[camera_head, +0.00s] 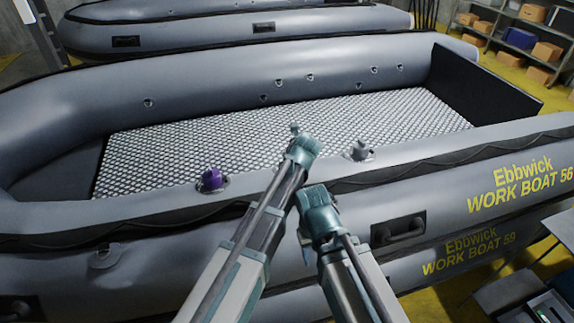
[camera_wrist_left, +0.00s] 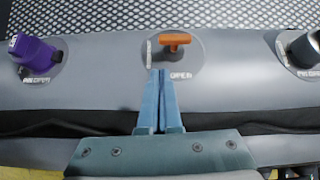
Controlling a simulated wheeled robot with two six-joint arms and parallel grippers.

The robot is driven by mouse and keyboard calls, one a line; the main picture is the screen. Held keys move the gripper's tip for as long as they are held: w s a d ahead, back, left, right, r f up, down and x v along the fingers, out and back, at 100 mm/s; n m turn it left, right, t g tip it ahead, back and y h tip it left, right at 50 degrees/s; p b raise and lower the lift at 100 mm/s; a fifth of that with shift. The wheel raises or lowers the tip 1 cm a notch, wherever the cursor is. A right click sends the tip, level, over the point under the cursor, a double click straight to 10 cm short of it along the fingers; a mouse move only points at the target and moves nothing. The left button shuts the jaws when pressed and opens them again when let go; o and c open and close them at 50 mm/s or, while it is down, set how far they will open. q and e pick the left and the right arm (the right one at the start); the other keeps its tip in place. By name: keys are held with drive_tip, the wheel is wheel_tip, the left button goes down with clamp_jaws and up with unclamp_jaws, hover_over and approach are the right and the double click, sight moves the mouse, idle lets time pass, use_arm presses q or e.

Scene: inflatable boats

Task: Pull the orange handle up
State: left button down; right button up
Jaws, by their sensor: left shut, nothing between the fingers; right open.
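In the left wrist view the orange handle (camera_wrist_left: 174,40) is a short crossbar on a dark stem. It stands on a round grey plate (camera_wrist_left: 190,58) on the boat tube, beside a label that seems to read OPEN. My left gripper (camera_wrist_left: 159,74) is shut and empty, its fingertips just short of the handle and a little left of it, apart from it in the picture. In the head view my left gripper (camera_head: 301,150) covers the handle's place. My right gripper (camera_head: 318,197) is beside it, lower right, over the tube's near side. It is open; its fingertips are hard to see.
A purple cap (camera_wrist_left: 36,52) sits left of the handle and a grey cap (camera_wrist_left: 305,48) right of it. The grey boat (camera_head: 60,215) has a textured floor (camera_head: 400,115). A second boat (camera_head: 200,30) and shelves (camera_head: 510,38) stand behind. A grey table (camera_head: 510,290) is at lower right.

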use_arm(q)
drive_tip(key=shift+w+d+m, duration=0.25)
drive_tip(key=shift+d+m, duration=0.05)
drive_tip(key=shift+m, duration=0.1)
drive_tip(key=b+x, duration=0.7)
drive_tip(key=x, duration=0.2)
drive_tip(key=shift+d, duration=0.1)
drive_tip(key=shift+w+f+b, duration=0.35)
drive_tip(key=shift+a+r, duration=0.1)
drive_tip(key=shift+a, duration=0.1)
drive_tip(key=r+p, duration=0.3)
drive_tip(key=shift+w+r+p, duration=0.3)
drive_tip(key=shift+p, duration=0.05)
drive_tip(key=shift+w+a+f, duration=0.1)
drive_tip(key=shift+w, duration=0.05)
